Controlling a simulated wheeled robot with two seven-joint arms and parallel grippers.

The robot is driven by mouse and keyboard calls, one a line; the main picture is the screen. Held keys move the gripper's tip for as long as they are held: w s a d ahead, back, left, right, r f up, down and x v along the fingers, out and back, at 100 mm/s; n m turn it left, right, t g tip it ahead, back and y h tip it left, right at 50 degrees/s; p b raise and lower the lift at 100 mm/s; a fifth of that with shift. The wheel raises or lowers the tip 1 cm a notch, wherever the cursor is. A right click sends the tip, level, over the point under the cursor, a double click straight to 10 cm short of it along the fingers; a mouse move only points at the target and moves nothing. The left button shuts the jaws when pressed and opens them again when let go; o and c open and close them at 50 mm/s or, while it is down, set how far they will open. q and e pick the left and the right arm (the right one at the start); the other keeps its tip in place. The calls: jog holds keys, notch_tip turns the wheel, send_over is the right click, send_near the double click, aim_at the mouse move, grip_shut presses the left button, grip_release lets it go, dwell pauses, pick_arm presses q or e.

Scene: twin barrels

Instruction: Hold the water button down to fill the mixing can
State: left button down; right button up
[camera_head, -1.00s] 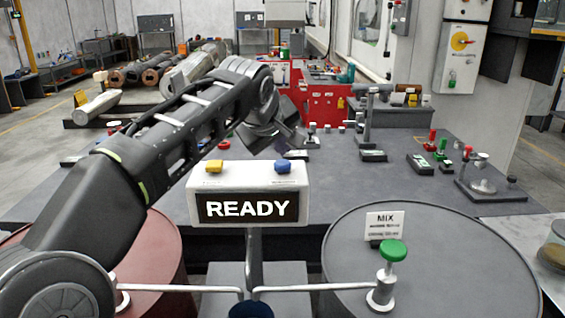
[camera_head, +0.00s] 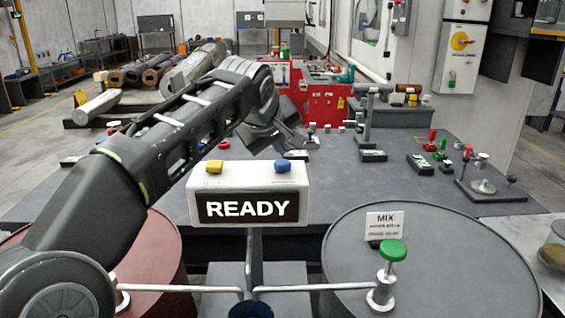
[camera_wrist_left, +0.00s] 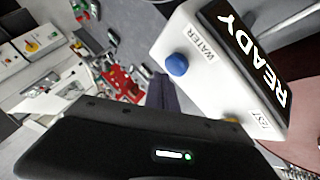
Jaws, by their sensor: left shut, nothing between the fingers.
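The blue water button (camera_head: 283,166) sits on top of a white control box (camera_head: 206,181) whose display reads READY. In the left wrist view the blue button (camera_wrist_left: 176,65) is beside the label WATER. My left gripper (camera_head: 288,146) is shut and empty, just above and behind the blue button in the head view, apparently apart from it. In the left wrist view the dark fingers (camera_wrist_left: 162,92) show near the button. The mixing can (camera_head: 251,310) seems to be the dark blue-rimmed vessel below the box, mostly cut off. My right gripper is not in view.
A yellow button (camera_head: 214,166) is on the same box. A red barrel (camera_head: 160,245) stands left, and a grey barrel (camera_head: 440,255) with a MIX sign (camera_head: 385,225) and green-knobbed tap (camera_head: 392,251) stands right. Behind is a grey table (camera_head: 350,188) with several small fixtures.

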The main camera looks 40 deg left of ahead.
pick_arm(q)
jog(key=shift+f+b, duration=0.45)
jog(key=shift+f+b, duration=0.45)
jog(key=shift+f, duration=0.1)
dwell(0.7)
dwell(6.0)
jog(key=shift+r+p, duration=0.85)
jog(key=shift+r, duration=0.15)
